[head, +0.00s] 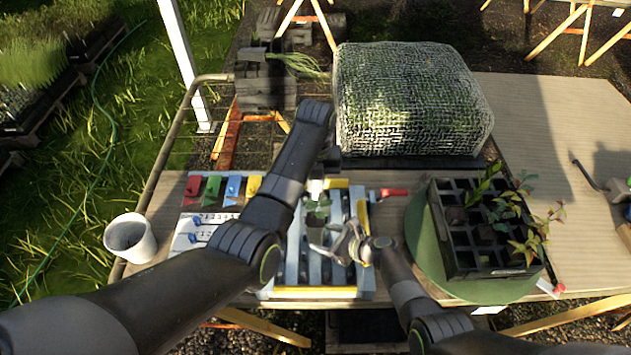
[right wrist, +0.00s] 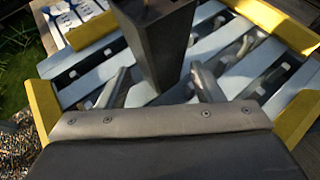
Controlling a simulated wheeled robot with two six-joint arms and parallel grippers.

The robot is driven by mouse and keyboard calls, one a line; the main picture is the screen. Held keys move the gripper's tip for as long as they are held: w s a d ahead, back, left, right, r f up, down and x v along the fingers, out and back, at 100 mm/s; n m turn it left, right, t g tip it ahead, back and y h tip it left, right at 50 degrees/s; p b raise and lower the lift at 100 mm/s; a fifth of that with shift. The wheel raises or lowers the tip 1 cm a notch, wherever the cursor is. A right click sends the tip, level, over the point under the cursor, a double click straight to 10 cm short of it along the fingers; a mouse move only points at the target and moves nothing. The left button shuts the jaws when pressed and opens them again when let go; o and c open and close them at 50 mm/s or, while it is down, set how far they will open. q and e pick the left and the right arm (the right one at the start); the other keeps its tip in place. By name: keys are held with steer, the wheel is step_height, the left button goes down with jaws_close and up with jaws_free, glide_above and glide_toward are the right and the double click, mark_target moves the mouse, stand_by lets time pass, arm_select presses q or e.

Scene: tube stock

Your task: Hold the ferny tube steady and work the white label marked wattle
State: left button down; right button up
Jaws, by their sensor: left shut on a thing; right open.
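A dark square-sided tube (right wrist: 158,45) stands upright between the open fingers of my right gripper (right wrist: 160,82) in the right wrist view. In the head view small green foliage (head: 318,207) shows at its top, above the slatted blue-grey rack. My left gripper (head: 316,187) is shut at the tube's upper part, largely hidden by my own arm. My right gripper also shows in the head view (head: 335,243), low over the rack, with its fingers apart. I cannot make out a white label marked wattle in either view.
The rack has yellow edges (head: 308,292). Red, green, blue and yellow pieces and numbered white cards (head: 186,236) lie to its left. A white cup (head: 130,238) stands at far left. A black cell tray (head: 465,257) with seedlings sits right on a green disc. A mesh-covered block (head: 410,100) is behind.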

steer(key=shift+x, duration=1.4)
steer(key=c, duration=0.4)
steer(key=shift+c, duration=0.2)
